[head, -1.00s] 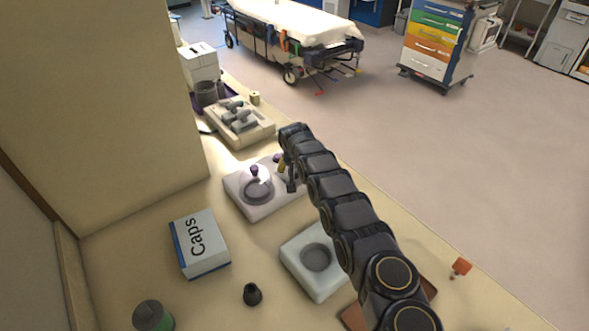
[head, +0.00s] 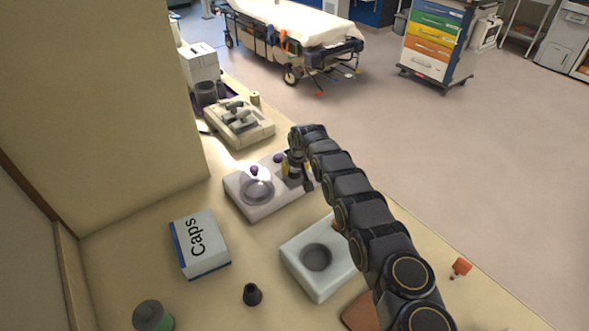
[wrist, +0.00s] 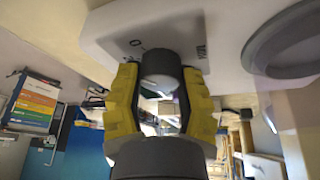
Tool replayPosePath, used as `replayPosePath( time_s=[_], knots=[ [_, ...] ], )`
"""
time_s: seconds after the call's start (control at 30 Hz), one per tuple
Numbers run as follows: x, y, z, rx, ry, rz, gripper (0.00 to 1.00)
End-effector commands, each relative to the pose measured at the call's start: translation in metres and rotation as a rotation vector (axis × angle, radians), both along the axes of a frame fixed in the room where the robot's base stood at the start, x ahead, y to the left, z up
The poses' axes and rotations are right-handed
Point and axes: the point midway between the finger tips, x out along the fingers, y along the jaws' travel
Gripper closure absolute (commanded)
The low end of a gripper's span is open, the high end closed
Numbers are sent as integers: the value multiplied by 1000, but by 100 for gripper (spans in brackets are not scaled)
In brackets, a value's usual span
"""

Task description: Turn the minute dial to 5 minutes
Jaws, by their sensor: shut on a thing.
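My gripper (wrist: 160,95) is shut on the dial, one yellow finger on each side. In the head view, my gripper (head: 291,172) reaches down at the right part of the pale device (head: 240,205) and hides the dial.
A white block with a round recess (head: 297,270) stands nearer, beside my arm. A Caps box (head: 203,244), a dark cone (head: 252,294) and a green-topped jar (head: 153,316) are at left. A beige tray (head: 245,132) lies beyond the device.

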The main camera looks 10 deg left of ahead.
Motion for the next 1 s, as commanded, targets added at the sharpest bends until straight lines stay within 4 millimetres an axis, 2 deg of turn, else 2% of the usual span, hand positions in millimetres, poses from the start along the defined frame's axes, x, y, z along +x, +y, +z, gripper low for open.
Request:
replayPosePath(
  time_s=[0.43, 1.0],
  knots=[
    [0, 1, -1, 2, -3, 414, 95],
    [-1, 0, -3, -2, 0, 602, 96]
  ],
)
